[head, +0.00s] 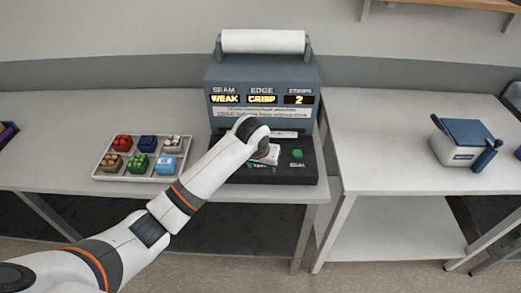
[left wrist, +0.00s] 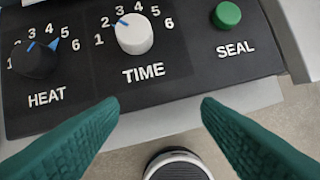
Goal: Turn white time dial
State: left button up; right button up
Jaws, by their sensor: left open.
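The white time dial (left wrist: 134,34) shows in the left wrist view at the top middle of the dark sealer panel, above the word TIME. Its blue mark points up and left, between 2 and 3. My left gripper (left wrist: 155,105) is open, its two green fingers apart and empty, with the dial beyond the gap between their tips. They do not appear to touch the dial. In the head view my left gripper (head: 268,154) is over the panel and hides the time dial.
The black heat dial (left wrist: 35,60) is left of the time dial, and the green seal button (left wrist: 227,15) is right. The sealer (head: 262,75) displays WEAK, CRISP and 2. A white tray (head: 140,178) of colored items stands left; a blue-lidded box (head: 462,140) sits on the right table.

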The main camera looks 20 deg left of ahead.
pick_arm(q)
jog(key=w+a+r+n, duration=0.15)
jog(key=w+r, duration=0.25)
jog(key=r, duration=0.4)
jog(key=shift+y, duration=0.4)
jog(key=x, duration=0.4)
jog(key=p+x, duration=0.1)
jog(key=x, duration=0.3)
jog(key=p+x, duration=0.1)
jog(key=x, duration=0.3)
jog(key=shift+w+a, duration=0.1)
jog(key=shift+a, duration=0.3)
pick_arm(e)
jog(key=shift+s+r, duration=0.25)
jog(key=shift+r, duration=0.35)
jog(key=shift+s+r, duration=0.2)
jog(key=shift+r, duration=0.4)
pick_arm(q)
jog(key=c, duration=1)
